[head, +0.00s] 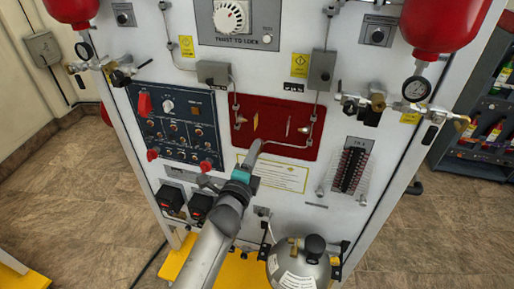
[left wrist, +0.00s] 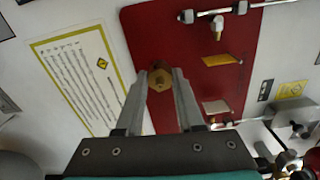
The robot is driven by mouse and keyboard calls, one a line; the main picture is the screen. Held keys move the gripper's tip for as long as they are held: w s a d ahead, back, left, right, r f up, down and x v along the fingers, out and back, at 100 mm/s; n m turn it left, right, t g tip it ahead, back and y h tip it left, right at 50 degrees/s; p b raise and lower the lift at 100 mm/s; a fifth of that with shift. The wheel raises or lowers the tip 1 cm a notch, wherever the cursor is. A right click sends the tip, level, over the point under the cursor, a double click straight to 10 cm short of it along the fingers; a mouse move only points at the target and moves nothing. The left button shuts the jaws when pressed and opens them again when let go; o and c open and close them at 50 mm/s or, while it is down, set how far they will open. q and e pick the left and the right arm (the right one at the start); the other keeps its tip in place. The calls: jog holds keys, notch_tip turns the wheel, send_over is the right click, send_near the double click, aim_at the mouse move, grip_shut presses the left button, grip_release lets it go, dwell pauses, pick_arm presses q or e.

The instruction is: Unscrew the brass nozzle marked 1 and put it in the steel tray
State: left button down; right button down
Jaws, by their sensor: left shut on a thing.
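My left gripper (head: 256,147) reaches up to the lower left part of the red panel (head: 285,112). In the left wrist view its two fingers (left wrist: 161,82) are shut on a brass hex nozzle (left wrist: 160,79), seen between the fingertips. A number on it is too small to read. I see no steel tray. My right gripper is not in view.
Other brass fittings sit on the panel at left (head: 240,122) and right (head: 303,130). A printed notice (head: 280,177) is below. A dark switch panel (head: 175,118) is at left. A grey cylinder (head: 298,268) stands below. Red vessels (head: 440,22) hang at the top corners.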

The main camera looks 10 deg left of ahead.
pick_arm(q)
jog(key=shift+n+p, duration=0.3)
jog(key=shift+n, duration=1.5)
jog(key=n, duration=0.2)
jog(key=shift+n+p, duration=0.3)
jog(key=shift+p, duration=0.1)
jog(key=shift+n, duration=0.4)
jog(key=shift+n+p, duration=0.4)
jog(key=shift+n, duration=1.3)
